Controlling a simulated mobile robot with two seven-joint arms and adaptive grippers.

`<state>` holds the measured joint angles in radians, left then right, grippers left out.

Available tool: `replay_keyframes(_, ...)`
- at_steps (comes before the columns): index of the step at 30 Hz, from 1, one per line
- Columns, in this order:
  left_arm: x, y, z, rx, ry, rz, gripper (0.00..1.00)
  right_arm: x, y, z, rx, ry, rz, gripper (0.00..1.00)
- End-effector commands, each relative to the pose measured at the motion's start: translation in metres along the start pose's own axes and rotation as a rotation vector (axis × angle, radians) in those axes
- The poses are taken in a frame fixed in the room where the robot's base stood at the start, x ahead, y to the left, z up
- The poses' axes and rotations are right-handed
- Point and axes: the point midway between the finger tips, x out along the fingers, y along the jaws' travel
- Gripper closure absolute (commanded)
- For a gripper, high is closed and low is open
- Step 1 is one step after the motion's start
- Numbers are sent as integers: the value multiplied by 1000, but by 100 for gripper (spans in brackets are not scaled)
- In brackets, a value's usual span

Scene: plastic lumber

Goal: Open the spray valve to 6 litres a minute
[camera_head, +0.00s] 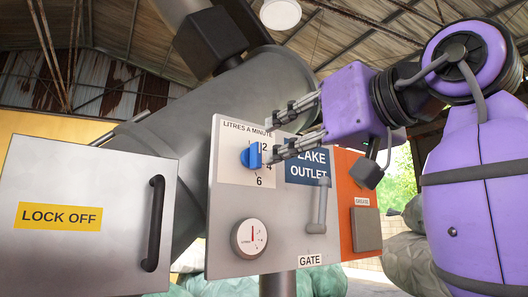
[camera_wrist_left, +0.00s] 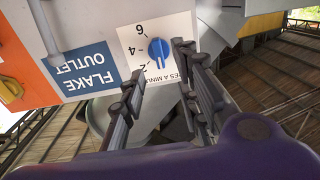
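The spray valve is a blue knob (camera_head: 252,156) on a white dial plate marked LITRES A MINUTE, with 2, 4 and 6 running downward on its right in the head view. It also shows in the left wrist view (camera_wrist_left: 160,52), upside down. Its pale mark seems to lie on the side of the heading and the 2, away from the 6; the exact reading is unclear. My left gripper (camera_head: 276,135) comes from the right in the head view. Its fingers (camera_wrist_left: 158,68) are apart and empty, just short of the knob. My right gripper is not in view.
A grey panel (camera_head: 225,190) carries the dial, a gauge (camera_head: 249,238), a FLAKE OUTLET sign (camera_head: 306,172) and a GATE lever (camera_head: 320,205). An orange box (camera_head: 347,190) adjoins on the right. A LOCK OFF door (camera_head: 90,255) with a black handle (camera_head: 153,222) stands left.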

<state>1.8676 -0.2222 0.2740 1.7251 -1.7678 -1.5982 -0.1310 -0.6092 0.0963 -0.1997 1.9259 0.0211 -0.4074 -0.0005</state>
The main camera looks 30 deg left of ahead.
Motion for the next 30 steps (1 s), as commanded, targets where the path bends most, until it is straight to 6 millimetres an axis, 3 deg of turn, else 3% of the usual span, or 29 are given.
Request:
replay_keyframes(15,70,-1,0,0,1,-3,70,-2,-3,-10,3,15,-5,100)
replay_keyframes(25,76,0,1,2,1,-1,70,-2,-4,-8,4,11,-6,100)
replay_keyframes(30,76,0,1,2,1,-1,90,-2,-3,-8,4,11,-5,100)
